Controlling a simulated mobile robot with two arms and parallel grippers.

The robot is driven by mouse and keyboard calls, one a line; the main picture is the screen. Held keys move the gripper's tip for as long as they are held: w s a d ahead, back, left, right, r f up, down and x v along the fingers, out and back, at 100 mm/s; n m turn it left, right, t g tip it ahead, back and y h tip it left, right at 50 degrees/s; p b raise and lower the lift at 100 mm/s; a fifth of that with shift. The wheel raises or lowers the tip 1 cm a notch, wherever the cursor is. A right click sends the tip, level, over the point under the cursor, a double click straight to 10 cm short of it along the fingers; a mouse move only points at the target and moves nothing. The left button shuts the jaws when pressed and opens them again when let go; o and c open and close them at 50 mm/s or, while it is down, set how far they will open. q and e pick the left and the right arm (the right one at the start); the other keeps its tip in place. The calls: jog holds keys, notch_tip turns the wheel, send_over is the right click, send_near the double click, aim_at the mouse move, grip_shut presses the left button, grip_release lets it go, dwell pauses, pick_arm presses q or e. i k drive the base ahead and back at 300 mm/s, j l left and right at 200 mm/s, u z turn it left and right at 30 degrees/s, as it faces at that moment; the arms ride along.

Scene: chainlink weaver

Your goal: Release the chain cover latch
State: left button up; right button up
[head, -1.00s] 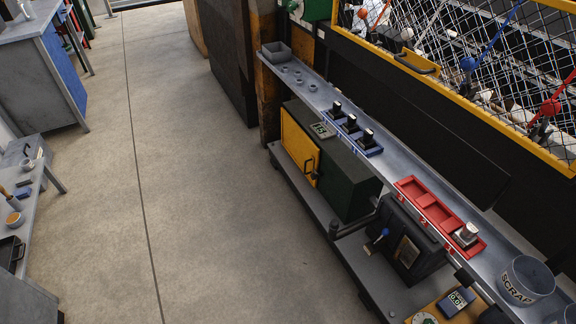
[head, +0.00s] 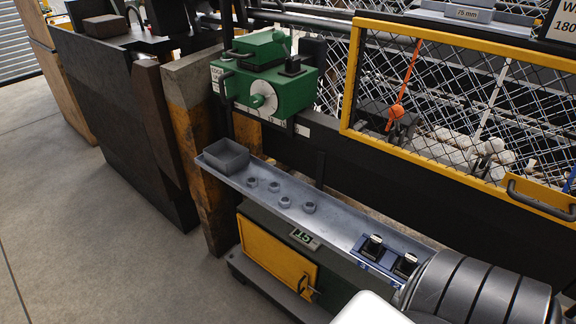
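A yellow-framed wire-mesh cover (head: 440,35) stands at the upper right, with a black bar handle (head: 540,197) on its lower rail. I cannot tell which part is the chain cover latch. An orange lever (head: 404,84) with a ball end shows at the mesh. A green machine head (head: 262,85) with a round dial and a lever on top sits left of the cover. A ribbed grey cylinder and a white rounded part, seemingly my own arm, fill the lower right. Neither gripper's fingers show.
A grey shelf (head: 330,214) runs below the cover, with a grey bin (head: 226,157), several nuts and a blue tray (head: 365,258) of black-topped pieces. Below is a green cabinet with a yellow door (head: 272,255). Free floor (head: 90,220) lies left.

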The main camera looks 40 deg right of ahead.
aim_at(314, 298)
jog(key=i+j+z, duration=0.1)
jog(key=i+z, duration=0.4)
jog(key=i+j+z, duration=0.2)
jog(key=i+z, duration=0.25)
jog(key=i+j+z, duration=0.25)
jog(key=j+z, duration=0.25)
jog(key=l, duration=0.15)
